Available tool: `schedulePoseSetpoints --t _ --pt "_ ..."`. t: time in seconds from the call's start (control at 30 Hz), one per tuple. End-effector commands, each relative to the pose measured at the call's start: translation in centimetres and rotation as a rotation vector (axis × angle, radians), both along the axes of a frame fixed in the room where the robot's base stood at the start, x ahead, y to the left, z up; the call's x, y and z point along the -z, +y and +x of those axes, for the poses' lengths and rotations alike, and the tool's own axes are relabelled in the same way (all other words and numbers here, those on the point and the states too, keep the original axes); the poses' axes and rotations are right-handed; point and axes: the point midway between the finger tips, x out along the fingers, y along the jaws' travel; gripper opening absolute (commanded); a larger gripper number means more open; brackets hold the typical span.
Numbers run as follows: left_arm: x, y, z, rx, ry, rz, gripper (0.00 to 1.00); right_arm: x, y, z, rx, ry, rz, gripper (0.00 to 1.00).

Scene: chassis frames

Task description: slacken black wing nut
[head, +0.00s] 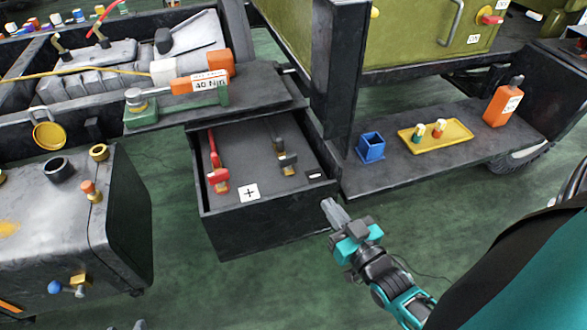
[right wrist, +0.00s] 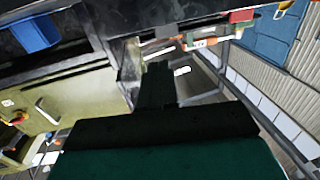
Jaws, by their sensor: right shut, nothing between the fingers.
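An open black box (head: 255,205) with a grey top holds a red-ended cable clamp and a black-ended cable clamp. The black clamp (head: 286,158) stands on the right, near a minus label, with a small brass part at its foot. The black wing nut is too small to make out on it. The red clamp (head: 218,177) is at the left, near a plus label. My right gripper (head: 330,206) is shut and empty, just off the box's front right corner, apart from the black clamp. Its dark fingers also show in the right wrist view (right wrist: 156,85). My left gripper is not in view.
A green torque tool (head: 180,108) marked 40 Nm lies on the shelf behind the box. A blue cup (head: 371,147), a yellow tray (head: 435,135) and an orange bottle (head: 503,102) stand on the right step. A grey tank (head: 70,215) is at left.

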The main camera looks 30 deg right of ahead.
Motion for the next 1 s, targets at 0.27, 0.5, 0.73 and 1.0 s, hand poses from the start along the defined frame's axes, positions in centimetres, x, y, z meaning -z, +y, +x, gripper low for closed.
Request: schedulePoseSetpoints --t 0.27,0.5,0.73,1.0 --pt "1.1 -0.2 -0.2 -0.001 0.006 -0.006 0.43 0.0 -0.3 4.4 0.000 -0.006 0.000 0.00" --pt "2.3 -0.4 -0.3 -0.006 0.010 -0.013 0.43 0.1 -0.6 9.5 -0.001 -0.004 0.000 0.00" --pt "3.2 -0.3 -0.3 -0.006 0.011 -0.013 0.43 0.1 -0.8 12.8 -0.001 -0.001 0.000 0.00" --pt "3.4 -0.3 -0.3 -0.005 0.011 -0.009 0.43 0.0 -0.8 13.8 0.000 0.001 0.000 0.00"
